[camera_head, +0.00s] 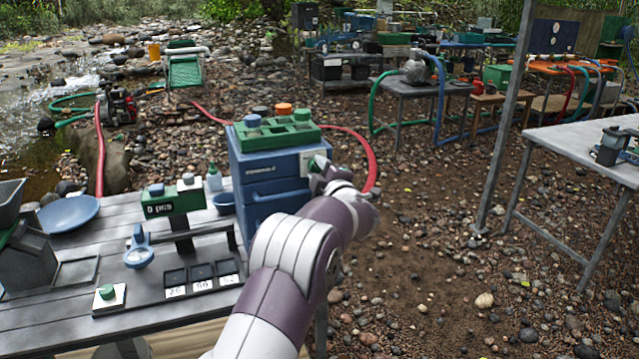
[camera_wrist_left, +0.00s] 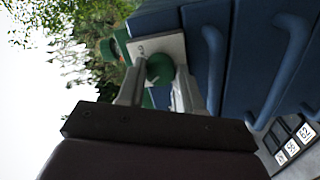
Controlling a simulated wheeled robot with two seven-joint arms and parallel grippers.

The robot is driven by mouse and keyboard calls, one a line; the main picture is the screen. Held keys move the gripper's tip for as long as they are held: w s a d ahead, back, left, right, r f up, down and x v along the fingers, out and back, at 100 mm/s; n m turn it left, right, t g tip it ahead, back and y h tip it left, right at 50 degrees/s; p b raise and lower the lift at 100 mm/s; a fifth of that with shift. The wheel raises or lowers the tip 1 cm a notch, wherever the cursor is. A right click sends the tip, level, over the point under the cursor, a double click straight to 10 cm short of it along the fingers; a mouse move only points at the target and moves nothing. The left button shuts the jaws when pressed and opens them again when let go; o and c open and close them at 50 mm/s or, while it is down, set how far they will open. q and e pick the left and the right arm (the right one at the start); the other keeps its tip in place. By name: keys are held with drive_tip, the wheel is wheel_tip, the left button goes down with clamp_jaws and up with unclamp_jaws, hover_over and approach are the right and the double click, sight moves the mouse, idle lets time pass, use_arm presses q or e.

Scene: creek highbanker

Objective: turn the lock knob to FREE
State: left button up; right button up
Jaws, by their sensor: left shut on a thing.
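The lock knob is a green round knob (camera_wrist_left: 159,69) on a pale plate (camera_wrist_left: 160,44) fixed to a blue drawer cabinet (camera_wrist_left: 214,50). In the head view the cabinet (camera_head: 268,158) stands at the right end of the near table, and part of the plate (camera_head: 312,158) shows behind my gripper. My left gripper (camera_head: 322,172) is at the plate. In the left wrist view its two fingers (camera_wrist_left: 158,88) are shut on the green knob, one on each side. The plate's lettering is mostly hidden, so I cannot read the knob's setting. My right gripper is not in view.
A green rack (camera_head: 277,133) with knob-like caps sits on the cabinet. Drawer handles (camera_wrist_left: 283,70) stick out beside the plate. The near table (camera_head: 60,300) holds a blue bowl (camera_head: 69,214), a scale (camera_head: 172,203) and a black tray (camera_head: 150,303). Open gravel lies to the right.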

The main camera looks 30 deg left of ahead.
use_arm(q)
drive_tip(key=shift+f+n+b, duration=0.1)
drive_tip(key=shift+n+b, duration=0.85)
drive_tip(key=shift+n, duration=0.25)
drive_tip(key=o, duration=1)
drive_tip(key=shift+o, duration=0.2)
drive_tip(key=v, duration=1.2)
drive_tip(key=shift+s+d, duration=0.2)
drive_tip(key=shift+d, duration=0.1)
